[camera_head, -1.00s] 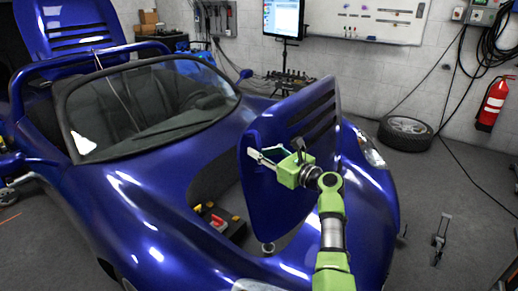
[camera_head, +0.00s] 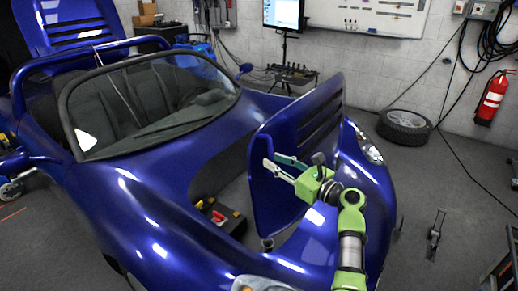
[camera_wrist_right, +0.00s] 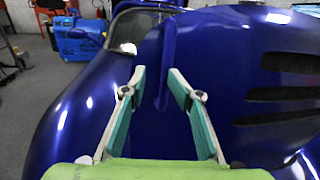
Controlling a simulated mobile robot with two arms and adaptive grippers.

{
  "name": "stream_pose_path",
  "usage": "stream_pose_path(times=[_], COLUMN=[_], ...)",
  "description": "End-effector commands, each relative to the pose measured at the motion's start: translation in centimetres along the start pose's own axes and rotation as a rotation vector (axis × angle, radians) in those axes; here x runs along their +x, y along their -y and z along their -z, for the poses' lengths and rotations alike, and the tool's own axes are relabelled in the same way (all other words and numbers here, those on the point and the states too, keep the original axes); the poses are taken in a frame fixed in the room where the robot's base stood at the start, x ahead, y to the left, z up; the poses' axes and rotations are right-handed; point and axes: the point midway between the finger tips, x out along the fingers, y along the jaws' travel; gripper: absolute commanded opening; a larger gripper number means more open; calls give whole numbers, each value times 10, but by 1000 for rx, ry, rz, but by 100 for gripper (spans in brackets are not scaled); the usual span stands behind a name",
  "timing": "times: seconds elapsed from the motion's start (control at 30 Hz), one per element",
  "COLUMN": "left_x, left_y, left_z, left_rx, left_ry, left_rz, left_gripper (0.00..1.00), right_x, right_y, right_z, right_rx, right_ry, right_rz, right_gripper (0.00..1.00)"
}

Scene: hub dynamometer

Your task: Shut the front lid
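The front lid (camera_head: 280,195) is a blue panel with dark slots. It stands raised and tilted over the open front compartment of the blue car (camera_head: 150,200). My right gripper (camera_head: 274,163) is at the lid, its fingers pointing left across the panel. In the right wrist view the fingers of my right gripper (camera_wrist_right: 156,74) are spread apart. The rim of the lid (camera_wrist_right: 166,60) shows beyond and between them, and the slotted face lies to the right. Whether a finger touches the lid I cannot tell. My left gripper is not in view.
A dark box with red and yellow parts (camera_head: 222,216) lies in the open compartment. A tyre (camera_head: 405,126) and a fire extinguisher (camera_head: 491,99) are by the back wall. A tool cart (camera_head: 292,78) stands behind the car. The floor right of the car is mostly clear.

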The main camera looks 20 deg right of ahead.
Motion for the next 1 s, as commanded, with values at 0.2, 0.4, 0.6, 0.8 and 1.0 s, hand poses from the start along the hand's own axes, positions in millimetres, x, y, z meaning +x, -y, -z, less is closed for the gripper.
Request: stream_pose_path(times=[0.2, 0.4, 0.6, 0.8, 1.0], left_x=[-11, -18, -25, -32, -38], left_y=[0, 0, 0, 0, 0], left_z=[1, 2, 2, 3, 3], left_rx=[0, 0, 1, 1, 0], left_ry=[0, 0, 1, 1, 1], left_rz=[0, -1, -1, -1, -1], left_gripper=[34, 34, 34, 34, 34], right_x=[-16, -30, -43, -57, -71], right_y=[0, 0, -1, -1, -1], right_z=[-1, -1, 0, -1, 0], right_rx=[0, 1, 1, 1, 2], right_ry=[-2, -2, -2, -1, -1], right_rz=[0, 0, -2, -2, -2], right_gripper=[28, 28, 28, 28, 28])
